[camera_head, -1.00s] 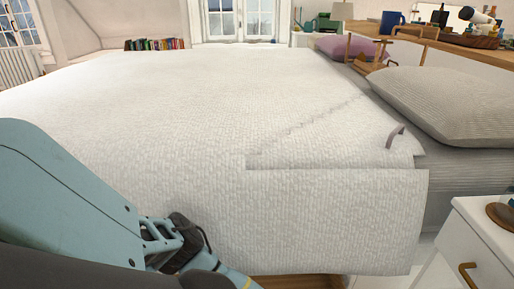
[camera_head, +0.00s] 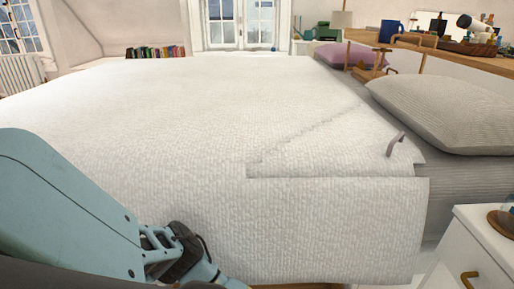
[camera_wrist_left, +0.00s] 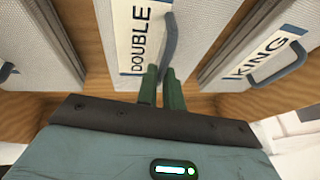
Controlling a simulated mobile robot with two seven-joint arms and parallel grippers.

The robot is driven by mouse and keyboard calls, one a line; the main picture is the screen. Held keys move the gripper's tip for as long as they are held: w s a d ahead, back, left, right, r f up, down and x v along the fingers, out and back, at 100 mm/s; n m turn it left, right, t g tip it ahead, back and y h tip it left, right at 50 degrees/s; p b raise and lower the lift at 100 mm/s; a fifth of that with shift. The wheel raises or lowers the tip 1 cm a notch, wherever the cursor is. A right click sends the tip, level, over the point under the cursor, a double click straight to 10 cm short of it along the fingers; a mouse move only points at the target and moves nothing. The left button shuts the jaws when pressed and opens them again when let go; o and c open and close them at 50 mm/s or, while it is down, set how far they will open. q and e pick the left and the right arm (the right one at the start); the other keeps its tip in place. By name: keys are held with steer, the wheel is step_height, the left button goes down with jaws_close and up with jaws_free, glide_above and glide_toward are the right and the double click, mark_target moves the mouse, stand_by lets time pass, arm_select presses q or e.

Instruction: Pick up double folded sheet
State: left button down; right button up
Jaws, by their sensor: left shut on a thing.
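The double folded sheet (camera_wrist_left: 130,40) is white and textured, with a "DOUBLE" label and a grey loop handle (camera_wrist_left: 169,45). It shows in the left wrist view, upright in a wooden compartment. My left gripper (camera_wrist_left: 161,85) has its green fingers shut on the lower end of that handle. In the head view my left arm (camera_head: 70,205) reaches down at the near side of the bed; its fingers and the sheet are out of sight there. My right gripper is in neither view.
A sheet labelled "KING" (camera_wrist_left: 240,70) stands close at the right, another white one at the left. Wooden boards (camera_wrist_left: 215,25) divide them. Above is the bed with a white cover (camera_head: 180,110), a grey pillow (camera_head: 450,112) and a white nightstand (camera_head: 475,240) at right.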

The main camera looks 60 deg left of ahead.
arm_select(q)
steer(key=shift+r, duration=0.1)
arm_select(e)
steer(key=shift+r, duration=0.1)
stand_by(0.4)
